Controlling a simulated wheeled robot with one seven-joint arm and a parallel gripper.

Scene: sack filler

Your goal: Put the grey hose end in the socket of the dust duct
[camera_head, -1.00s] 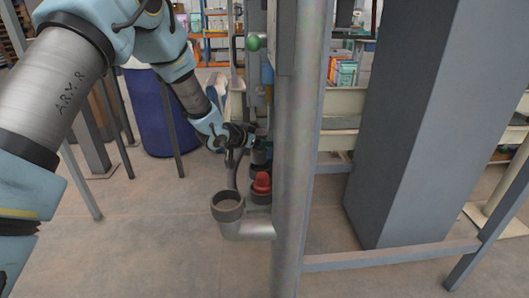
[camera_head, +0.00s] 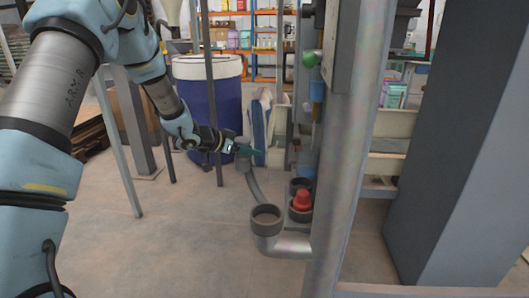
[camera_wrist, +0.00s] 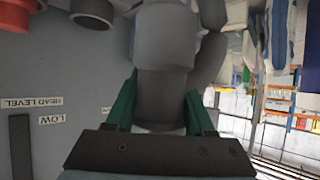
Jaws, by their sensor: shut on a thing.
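The grey hose end (camera_head: 244,164) is in my gripper (camera_head: 246,150), left of the metal column and above the floor. In the wrist view my gripper's green fingers (camera_wrist: 160,112) close on both sides of the hose end (camera_wrist: 163,55). A dark hose (camera_head: 257,188) curves down from it and passes behind the duct socket. The dust duct (camera_head: 288,246) is a metal elbow off the column, with a dark, upward-facing round socket (camera_head: 266,217) that looks empty. The hose end is above and left of this socket, apart from it. The inside of the hose end is hidden.
A red cap (camera_head: 302,200) sits in a dark ring beside the duct, with another dark ring (camera_head: 298,184) behind it. The tall metal column (camera_head: 345,150) stands to the right. A blue drum (camera_head: 208,105) and a thin post (camera_head: 211,90) stand behind my arm.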

